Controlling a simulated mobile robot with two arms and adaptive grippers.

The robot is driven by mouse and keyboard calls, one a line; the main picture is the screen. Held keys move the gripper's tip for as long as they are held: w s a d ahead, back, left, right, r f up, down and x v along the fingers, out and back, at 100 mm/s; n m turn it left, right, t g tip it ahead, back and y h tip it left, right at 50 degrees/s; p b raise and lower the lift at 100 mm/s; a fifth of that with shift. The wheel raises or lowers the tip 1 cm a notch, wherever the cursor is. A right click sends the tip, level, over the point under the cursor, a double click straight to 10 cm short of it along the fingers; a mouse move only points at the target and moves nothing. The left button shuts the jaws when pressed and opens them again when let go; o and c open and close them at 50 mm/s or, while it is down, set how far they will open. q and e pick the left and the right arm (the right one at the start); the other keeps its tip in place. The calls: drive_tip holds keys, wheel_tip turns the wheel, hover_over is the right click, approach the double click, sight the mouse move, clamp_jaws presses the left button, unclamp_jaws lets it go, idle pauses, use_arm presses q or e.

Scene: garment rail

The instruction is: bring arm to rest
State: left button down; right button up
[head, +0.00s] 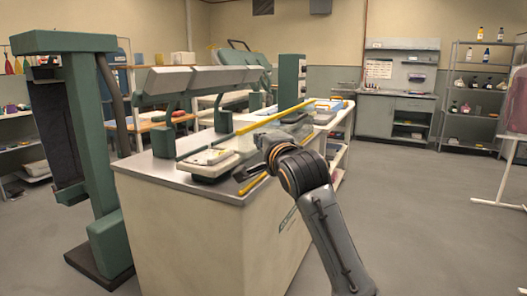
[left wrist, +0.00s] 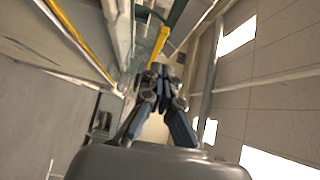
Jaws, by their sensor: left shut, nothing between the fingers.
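My left gripper (head: 248,181) is above the near right part of the counter, with its dark fingers pointing left. In the left wrist view its fingers (left wrist: 161,72) are together, with nothing seen between them. A yellow bar (head: 272,118) runs along the counter above its top. A shorter yellow piece (head: 254,185) shows just by the fingers; whether it touches them I cannot tell. In the left wrist view a yellow strip (left wrist: 158,44) lies just beyond the fingertips. My right gripper is out of view. No garment is seen in the grippers.
The long counter (head: 190,225) carries a flat pale device (head: 208,163) and green posts with grey panels (head: 190,80). A green frame (head: 100,170) stands at left. A shelf rack (head: 478,95) and a white stand (head: 505,160) are at right. The floor (head: 420,220) at right is clear.

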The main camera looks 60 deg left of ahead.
use_arm(q)
drive_tip(key=shift+d, duration=0.6)
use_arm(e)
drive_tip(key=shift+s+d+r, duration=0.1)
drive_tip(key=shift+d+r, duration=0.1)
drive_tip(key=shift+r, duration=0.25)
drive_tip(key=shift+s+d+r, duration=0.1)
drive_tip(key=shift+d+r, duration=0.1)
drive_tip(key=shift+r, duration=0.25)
use_arm(q)
drive_tip(key=shift+s, duration=0.1)
